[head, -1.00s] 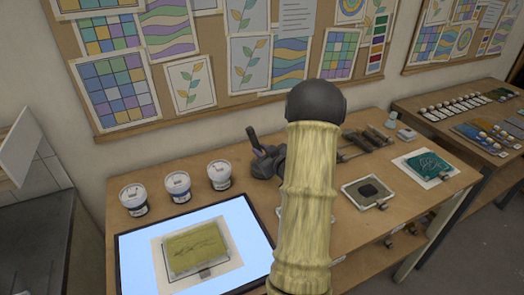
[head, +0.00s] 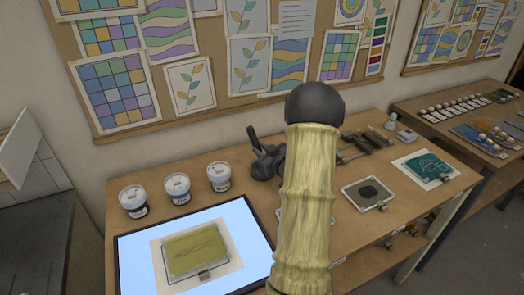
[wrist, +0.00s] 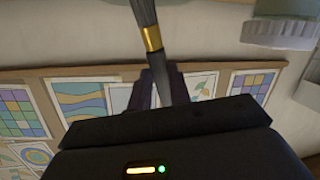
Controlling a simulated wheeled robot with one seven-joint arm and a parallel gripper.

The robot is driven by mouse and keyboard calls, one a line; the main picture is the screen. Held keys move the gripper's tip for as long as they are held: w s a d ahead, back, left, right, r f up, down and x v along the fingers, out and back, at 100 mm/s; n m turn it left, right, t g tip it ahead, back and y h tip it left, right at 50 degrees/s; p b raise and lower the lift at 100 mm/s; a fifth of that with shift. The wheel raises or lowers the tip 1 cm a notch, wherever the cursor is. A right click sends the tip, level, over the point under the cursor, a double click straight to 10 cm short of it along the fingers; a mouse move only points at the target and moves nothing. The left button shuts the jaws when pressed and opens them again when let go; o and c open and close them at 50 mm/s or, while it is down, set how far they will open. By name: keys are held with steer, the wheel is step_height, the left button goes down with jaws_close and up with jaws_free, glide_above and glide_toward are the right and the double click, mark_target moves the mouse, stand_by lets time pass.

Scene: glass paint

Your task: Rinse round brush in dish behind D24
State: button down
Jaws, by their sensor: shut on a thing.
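My gripper (wrist: 165,85) is shut on the round brush. In the wrist view the brush (wrist: 146,14) has dark bristles, a gold ferrule and a grey handle between the fingers. In the head view my dark gripper (head: 266,158) shows above the table, left of my arm; the brush is not clear there. Three white tubs (head: 177,189) with labelled lids stand at the table's left. Their labels are too small to read. I cannot pick out D24 or the dish behind it; my arm hides the middle of the table. A pale round vessel (wrist: 280,32) shows at the wrist view's upper right.
A lit panel (head: 130,250) with an olive glass piece (head: 195,252) lies front left. Right of my arm lie a plate with a dark patch (head: 370,192), a teal piece (head: 425,167) and several dark-handled tools (head: 365,140). A pinboard wall stands behind.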

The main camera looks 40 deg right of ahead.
mark_target(254, 139)
steer(key=shift+s+a, duration=0.15)
steer(key=shift+w+a+r+p, duration=0.15)
steer(key=shift+r+p, duration=0.2)
steer(key=shift+r, duration=0.3)
steer(key=shift+w+a+r+p, duration=0.1)
steer(key=shift+r+p, duration=0.25)
steer(key=shift+r, duration=0.25)
steer(key=shift+w+a+r+p, duration=0.15)
steer(key=shift+r+p, duration=0.2)
steer(key=shift+r, duration=0.3)
step_height(254, 139, up, 4)
steer(key=p, duration=0.3)
steer(key=shift+r, duration=0.2)
steer(key=shift+w, duration=0.1)
